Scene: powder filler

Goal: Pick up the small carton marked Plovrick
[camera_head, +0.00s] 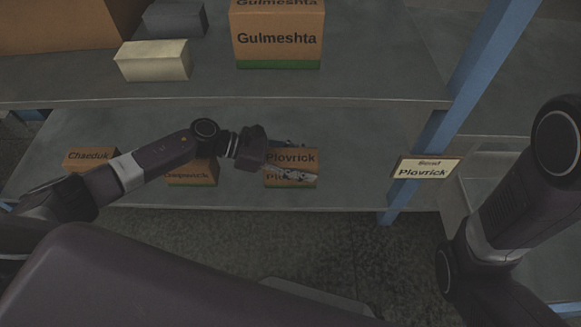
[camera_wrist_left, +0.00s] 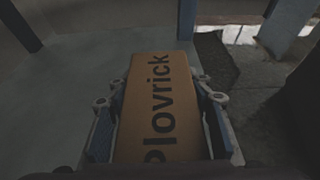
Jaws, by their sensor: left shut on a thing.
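The small brown carton marked Plovrick (camera_head: 290,157) stands at the front of the lower shelf in the head view. In the left wrist view the Plovrick carton (camera_wrist_left: 162,95) fills the space between the fingers, its lettering running lengthwise. My left gripper (camera_head: 290,170) reaches in from the left and is shut on the carton, with a finger across its front face. In the left wrist view the left gripper's (camera_wrist_left: 160,130) fingers lie along both sides of it. I cannot tell whether the carton touches the shelf. My right arm shows at the right, but its gripper is out of view.
The lower shelf (camera_head: 230,192) also holds a Chaeduk carton (camera_head: 90,156) and another carton (camera_head: 192,173) behind my left arm. The upper shelf (camera_head: 380,80) carries a Gulmeshta carton (camera_head: 278,40) and a pale box (camera_head: 153,62). A blue post (camera_head: 490,50) and a Plovrick sign (camera_head: 427,168) stand right.

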